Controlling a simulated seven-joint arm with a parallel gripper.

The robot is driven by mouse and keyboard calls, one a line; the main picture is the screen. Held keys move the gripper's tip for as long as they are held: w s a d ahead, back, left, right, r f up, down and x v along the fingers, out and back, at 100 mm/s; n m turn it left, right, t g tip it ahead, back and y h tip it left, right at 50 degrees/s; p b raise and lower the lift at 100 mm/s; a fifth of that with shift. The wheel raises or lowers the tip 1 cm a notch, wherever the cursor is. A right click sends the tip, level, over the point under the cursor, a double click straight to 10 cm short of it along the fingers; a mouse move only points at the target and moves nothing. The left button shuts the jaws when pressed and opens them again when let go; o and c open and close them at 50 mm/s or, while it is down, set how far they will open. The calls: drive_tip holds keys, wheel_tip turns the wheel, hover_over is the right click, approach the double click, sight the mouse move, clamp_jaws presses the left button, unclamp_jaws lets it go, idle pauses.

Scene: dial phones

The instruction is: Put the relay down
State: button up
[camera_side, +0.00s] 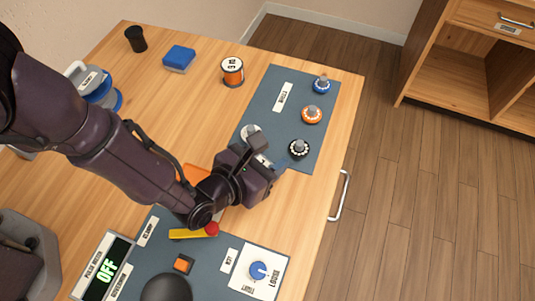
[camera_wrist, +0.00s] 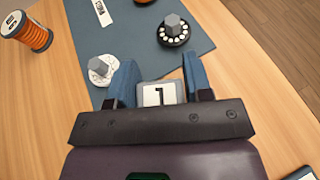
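The relay looks like a small grey block with a white label reading 1 (camera_wrist: 157,94), and it sits between my gripper's two blue fingers in the wrist view. In the side view my gripper (camera_side: 263,160) is over the near edge of the upper grey mat (camera_side: 262,105), close to the white dial. The wrist mostly hides the relay there. I cannot tell the gap between the relay and the surface below.
The mat holds a white dial (camera_side: 250,131), a black dial (camera_side: 299,148), an orange dial (camera_side: 312,114) and a blue dial (camera_side: 321,85). An orange spool (camera_side: 232,69) stands behind. A panel with a blue knob (camera_side: 258,271) and a red-tipped yellow lever (camera_side: 190,233) lies nearer.

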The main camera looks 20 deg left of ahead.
drive_tip(key=o, duration=0.3)
drive_tip(key=shift+r, duration=0.2)
drive_tip(key=v, duration=1.2)
drive_tip(key=shift+a, duration=0.1)
